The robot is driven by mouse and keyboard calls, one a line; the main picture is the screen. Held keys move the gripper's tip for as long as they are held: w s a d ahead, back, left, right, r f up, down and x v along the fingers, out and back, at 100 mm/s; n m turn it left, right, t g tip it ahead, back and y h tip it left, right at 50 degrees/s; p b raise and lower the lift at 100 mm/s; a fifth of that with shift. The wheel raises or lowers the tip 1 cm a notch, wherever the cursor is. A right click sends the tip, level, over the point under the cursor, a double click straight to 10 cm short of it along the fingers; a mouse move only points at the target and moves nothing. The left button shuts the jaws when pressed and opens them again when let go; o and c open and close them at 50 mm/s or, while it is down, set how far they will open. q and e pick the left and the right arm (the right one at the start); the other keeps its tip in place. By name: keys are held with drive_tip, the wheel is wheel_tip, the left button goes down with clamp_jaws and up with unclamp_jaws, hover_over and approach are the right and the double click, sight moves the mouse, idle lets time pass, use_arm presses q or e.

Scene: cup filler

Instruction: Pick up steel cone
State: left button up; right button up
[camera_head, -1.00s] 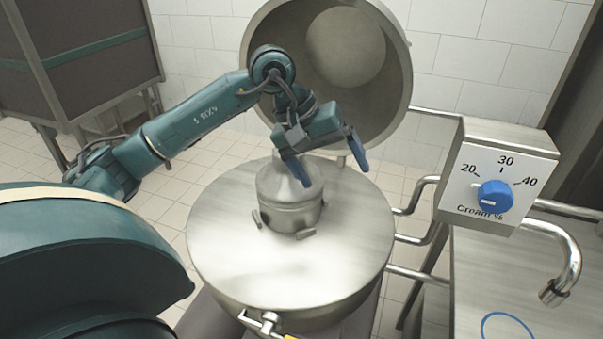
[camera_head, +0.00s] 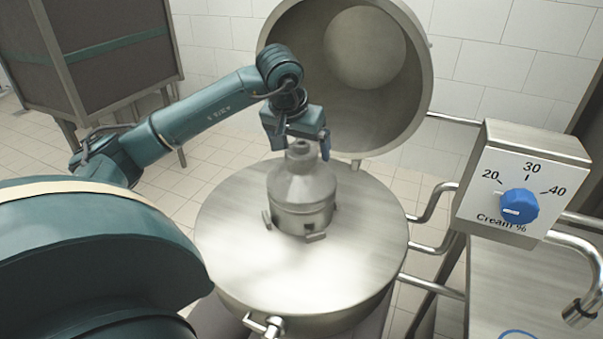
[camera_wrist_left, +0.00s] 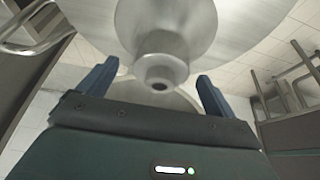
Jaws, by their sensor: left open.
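The steel cone (camera_head: 302,188) is a grey metal body with sloping shoulders and a narrow neck. It stands upright on the round steel lid (camera_head: 240,240), with small metal tabs around its base. In the left wrist view the left gripper (camera_wrist_left: 152,85) is open, with one finger on each side of the cone's neck (camera_wrist_left: 158,72) and a gap on both sides. I cannot tell whether the neck is between the fingertips in depth. My right gripper is not in view.
A large open steel bowl (camera_head: 415,60) stands tilted behind the lid. A control box (camera_head: 520,180) with a blue knob is at the right, above steel pipes (camera_head: 440,205) and a steel counter (camera_head: 500,290). A dark cabinet (camera_head: 100,50) stands at the back left.

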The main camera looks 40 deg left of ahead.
sight(301, 155)
use_arm(q)
drive_tip(key=x, duration=0.3)
drive_tip(key=shift+w+a+f, duration=0.1)
drive_tip(key=shift+f, duration=0.25)
clamp_jaws()
idle(0.7)
